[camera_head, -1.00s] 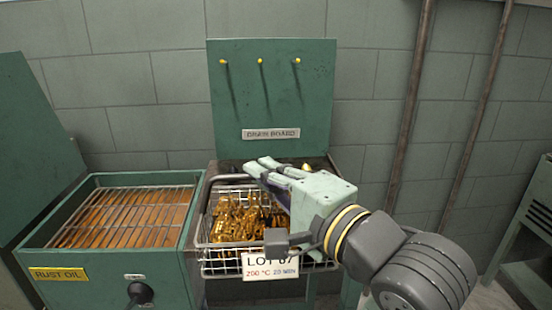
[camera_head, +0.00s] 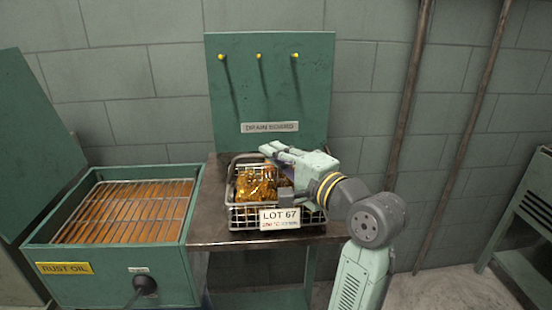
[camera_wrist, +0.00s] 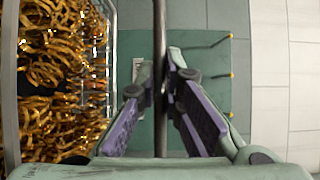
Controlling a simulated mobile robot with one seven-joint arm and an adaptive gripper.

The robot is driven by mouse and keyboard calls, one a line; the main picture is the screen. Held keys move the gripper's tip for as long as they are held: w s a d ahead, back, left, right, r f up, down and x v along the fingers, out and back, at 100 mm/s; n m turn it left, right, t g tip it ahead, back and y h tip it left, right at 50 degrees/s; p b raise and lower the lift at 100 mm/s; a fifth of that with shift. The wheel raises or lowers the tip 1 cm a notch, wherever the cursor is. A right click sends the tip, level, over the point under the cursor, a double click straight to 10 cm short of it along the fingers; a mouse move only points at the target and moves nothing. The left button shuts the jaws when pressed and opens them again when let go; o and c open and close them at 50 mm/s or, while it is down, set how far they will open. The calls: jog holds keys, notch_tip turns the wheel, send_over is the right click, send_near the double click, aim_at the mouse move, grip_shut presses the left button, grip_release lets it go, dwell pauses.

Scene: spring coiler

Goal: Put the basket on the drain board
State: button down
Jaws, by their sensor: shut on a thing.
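The wire basket (camera_head: 236,211) holds golden coil springs (camera_head: 256,184) and carries a white LOT 67 tag (camera_head: 280,217). It is over the dark metal top (camera_head: 208,222) of the drain board, in front of the green upright panel (camera_head: 268,90). I cannot tell whether its bottom touches the top. My gripper (camera_head: 270,151) reaches in from the right. In the wrist view my gripper (camera_wrist: 167,85) is shut on the basket's dark handle bar (camera_wrist: 160,30), which runs between the fingers. The springs fill the left of that view.
The open rust oil tank (camera_head: 120,278) with a wire grid (camera_head: 130,212) stands at left, close beside the drain board. Yellow-tipped pegs (camera_head: 259,56) stick out of the panel. Bare metal top shows left and front of the basket. Pipes (camera_head: 480,130) run up the right wall.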

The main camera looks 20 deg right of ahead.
jog(key=shift+f, duration=0.4)
jog(key=c, duration=2.2)
grip_release()
jog(key=shift+f, duration=0.15)
jog(key=o, duration=0.5)
jog(key=b+v, duration=0.2)
jog(key=v, duration=1)
